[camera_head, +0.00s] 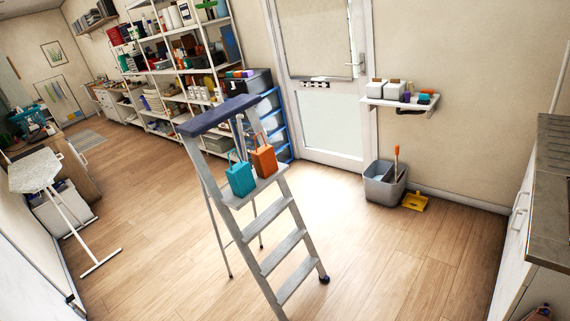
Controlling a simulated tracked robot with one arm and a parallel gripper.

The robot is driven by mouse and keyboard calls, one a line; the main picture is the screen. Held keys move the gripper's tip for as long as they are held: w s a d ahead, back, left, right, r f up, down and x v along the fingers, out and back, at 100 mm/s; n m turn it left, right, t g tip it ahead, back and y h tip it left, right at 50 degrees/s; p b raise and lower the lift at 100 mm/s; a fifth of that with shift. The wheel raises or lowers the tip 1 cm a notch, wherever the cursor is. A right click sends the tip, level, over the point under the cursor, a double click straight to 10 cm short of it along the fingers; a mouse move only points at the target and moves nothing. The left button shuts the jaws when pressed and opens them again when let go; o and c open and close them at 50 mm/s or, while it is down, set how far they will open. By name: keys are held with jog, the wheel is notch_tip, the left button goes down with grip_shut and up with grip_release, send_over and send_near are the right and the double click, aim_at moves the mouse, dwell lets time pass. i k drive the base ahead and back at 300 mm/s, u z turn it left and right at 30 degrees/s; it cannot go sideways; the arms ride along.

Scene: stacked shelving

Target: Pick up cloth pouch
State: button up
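No cloth pouch can be told for certain. Two small bag-like things with upright handles stand side by side on a step of the grey stepladder (281,253): a teal one (240,181) and, to its right, an orange one (264,161). Their material is too small to tell. My gripper is not clearly visible in this view.
Tall shelving (180,65) with many goods lines the back left wall. A grey bucket (384,186) and yellow dustpan (415,202) sit near the door (335,110). An ironing board (36,171) stands at left, a counter (549,190) at right. The wooden floor around the ladder is mostly clear.

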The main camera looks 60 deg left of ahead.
aim_at(265, 162)
jog(key=u, duration=0.3)
jog(key=i, duration=0.95)
jog(key=u, duration=0.95)
jog(key=i, duration=1.05)
jog(key=u, duration=1.2)
jog(key=i, duration=0.6)
jog(key=u, duration=0.3)
jog(key=k, duration=0.5)
jog(key=u, duration=0.25)
jog(key=i, duration=0.5)
jog(key=z, duration=0.1)
